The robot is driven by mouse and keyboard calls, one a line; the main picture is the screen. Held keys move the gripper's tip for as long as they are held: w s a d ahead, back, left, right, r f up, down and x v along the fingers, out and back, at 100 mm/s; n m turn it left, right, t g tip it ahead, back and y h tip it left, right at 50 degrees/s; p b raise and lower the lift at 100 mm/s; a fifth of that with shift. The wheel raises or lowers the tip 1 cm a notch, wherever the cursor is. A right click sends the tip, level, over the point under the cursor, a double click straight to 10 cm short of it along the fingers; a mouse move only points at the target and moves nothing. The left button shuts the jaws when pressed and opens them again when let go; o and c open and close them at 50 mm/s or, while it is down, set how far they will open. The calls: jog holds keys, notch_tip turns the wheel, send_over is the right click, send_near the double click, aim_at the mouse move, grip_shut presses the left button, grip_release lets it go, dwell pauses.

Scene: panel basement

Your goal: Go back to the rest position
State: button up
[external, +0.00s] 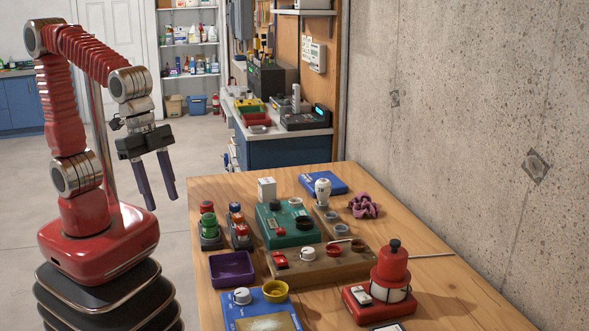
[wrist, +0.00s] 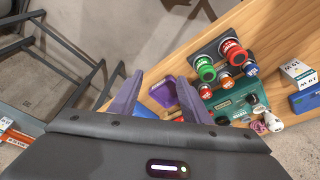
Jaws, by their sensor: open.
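My gripper (external: 157,183) hangs from my red arm at the left of the external view, its two dark purple fingers pointing down. The fingers are apart with nothing between them. It is off the left edge of the wooden table (external: 216,195), above the floor and clear of everything on the table. In the wrist view the two purple fingers (wrist: 160,98) also stand apart, with a purple tray (wrist: 163,91) and the table's edge beyond them.
The table carries a green control box (external: 283,234), a brown panel (external: 300,270), a purple tray (external: 232,268), a red beacon (external: 390,265) and several push buttons (external: 208,222). A concrete wall (external: 460,120) stands to the right. The floor beside my base is clear.

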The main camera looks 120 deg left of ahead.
jog(key=s+a+r+t, duration=0.1)
jog(key=s+a+t, duration=0.1)
jog(key=s, duration=1.1)
jog(key=shift+a+r+n+t, duration=0.3)
jog(key=shift+a+n+t, duration=0.05)
jog(key=shift+n+t, duration=0.05)
